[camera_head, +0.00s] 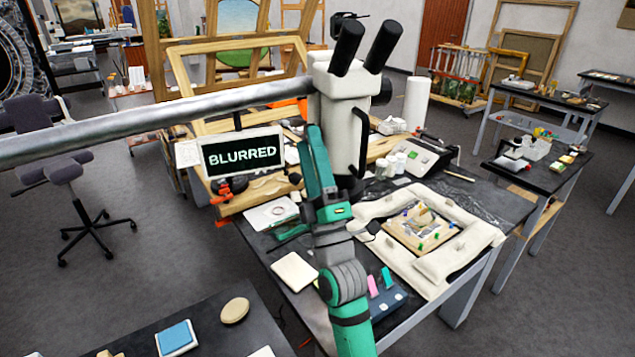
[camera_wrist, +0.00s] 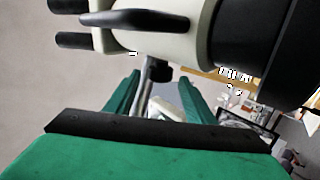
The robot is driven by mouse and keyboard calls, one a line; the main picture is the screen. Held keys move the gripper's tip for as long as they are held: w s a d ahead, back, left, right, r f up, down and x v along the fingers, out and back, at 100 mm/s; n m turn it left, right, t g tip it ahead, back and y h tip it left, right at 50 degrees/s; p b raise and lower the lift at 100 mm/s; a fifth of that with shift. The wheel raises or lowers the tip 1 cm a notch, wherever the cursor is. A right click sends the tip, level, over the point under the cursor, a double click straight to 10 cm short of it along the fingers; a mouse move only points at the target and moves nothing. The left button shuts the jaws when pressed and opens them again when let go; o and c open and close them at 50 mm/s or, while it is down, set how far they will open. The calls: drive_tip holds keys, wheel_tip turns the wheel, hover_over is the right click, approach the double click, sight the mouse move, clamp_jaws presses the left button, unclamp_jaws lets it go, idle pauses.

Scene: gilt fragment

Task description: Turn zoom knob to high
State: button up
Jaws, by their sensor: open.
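The white microscope (camera_head: 340,95) with two black eyepieces hangs on a silver boom above the workbench. Its body also fills the top of the wrist view (camera_wrist: 170,50). My green gripper (camera_head: 312,140) is raised beside the left side of the microscope in the head view. In the wrist view my gripper (camera_wrist: 159,78) is open, with fingers apart and nothing held. A small black knob (camera_wrist: 160,72) on a metal rod appears between the fingertips there; I cannot tell whether it is the zoom knob or how far off it is. The zoom setting is not readable.
A screen (camera_head: 243,152) reading "BLURRED" stands left of my gripper. A white cushion frame (camera_head: 455,272) surrounds a board with a fragment (camera_head: 420,228) on the bench. Jars (camera_head: 390,165) and a grey device (camera_head: 415,155) stand behind. Free floor lies right of the bench.

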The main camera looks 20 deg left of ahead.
drive_tip(key=v, duration=0.7)
idle(0.4)
drive_tip(key=shift+d+f, duration=0.1)
drive_tip(key=shift+d, duration=0.05)
drive_tip(key=shift+s, duration=0.2)
